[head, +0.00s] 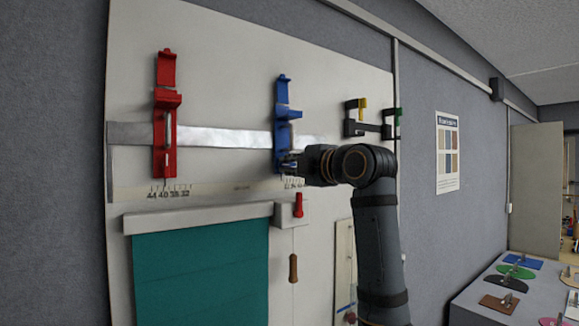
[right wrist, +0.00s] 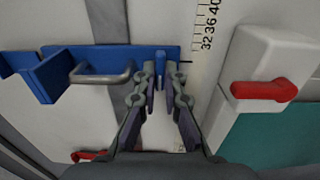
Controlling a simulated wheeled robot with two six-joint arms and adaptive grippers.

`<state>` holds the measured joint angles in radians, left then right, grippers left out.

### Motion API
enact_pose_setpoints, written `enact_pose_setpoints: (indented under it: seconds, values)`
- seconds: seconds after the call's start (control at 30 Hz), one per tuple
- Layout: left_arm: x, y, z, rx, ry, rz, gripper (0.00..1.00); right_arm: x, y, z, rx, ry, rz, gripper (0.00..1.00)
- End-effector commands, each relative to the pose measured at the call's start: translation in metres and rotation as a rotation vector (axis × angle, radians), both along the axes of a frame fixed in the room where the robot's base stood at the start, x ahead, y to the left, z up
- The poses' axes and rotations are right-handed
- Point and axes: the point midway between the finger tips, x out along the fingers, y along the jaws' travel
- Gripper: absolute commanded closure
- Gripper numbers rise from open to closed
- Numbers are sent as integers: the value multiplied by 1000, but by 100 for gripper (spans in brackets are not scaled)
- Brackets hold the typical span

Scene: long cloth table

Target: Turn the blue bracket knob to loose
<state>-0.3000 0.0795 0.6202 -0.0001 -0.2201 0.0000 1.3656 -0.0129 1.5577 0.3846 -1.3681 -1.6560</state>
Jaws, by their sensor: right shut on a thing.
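The blue bracket (head: 284,112) is mounted upright on the pale board, over a metal rail. It also shows in the right wrist view (right wrist: 115,58), with a metal handle (right wrist: 100,76). My right gripper (head: 289,166) is at the bracket's lower end. In the right wrist view its fingers (right wrist: 162,82) stand on both sides of the small blue knob (right wrist: 160,62), and it is shut on that knob. The fingers partly hide the knob, and its setting cannot be read. My left gripper is not in view.
A red bracket (head: 166,125) sits left on the same rail (head: 220,139), above a number scale (right wrist: 206,30). Below are a white blind box (head: 200,217) with a red lever (right wrist: 264,91) and a teal blind (head: 200,275). Black hooks (head: 368,128) are to the right.

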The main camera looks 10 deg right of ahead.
Motion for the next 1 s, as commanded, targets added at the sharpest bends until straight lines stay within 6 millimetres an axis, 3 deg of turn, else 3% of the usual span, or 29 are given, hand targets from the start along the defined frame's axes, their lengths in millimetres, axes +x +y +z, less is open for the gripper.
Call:
enact_pose_setpoints:
  seconds: [0.17,0.2,0.37,0.73,1.0]
  values:
    - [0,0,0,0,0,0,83,0,0,-1,-1,4,1,100]
    - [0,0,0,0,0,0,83,0,0,-2,0,4,1,90]
    - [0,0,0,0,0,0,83,0,0,-1,1,4,1,68]
    - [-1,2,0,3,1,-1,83,-4,-2,0,1,-1,-1,68]
    - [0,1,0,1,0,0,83,-46,-20,0,0,-1,-2,68]
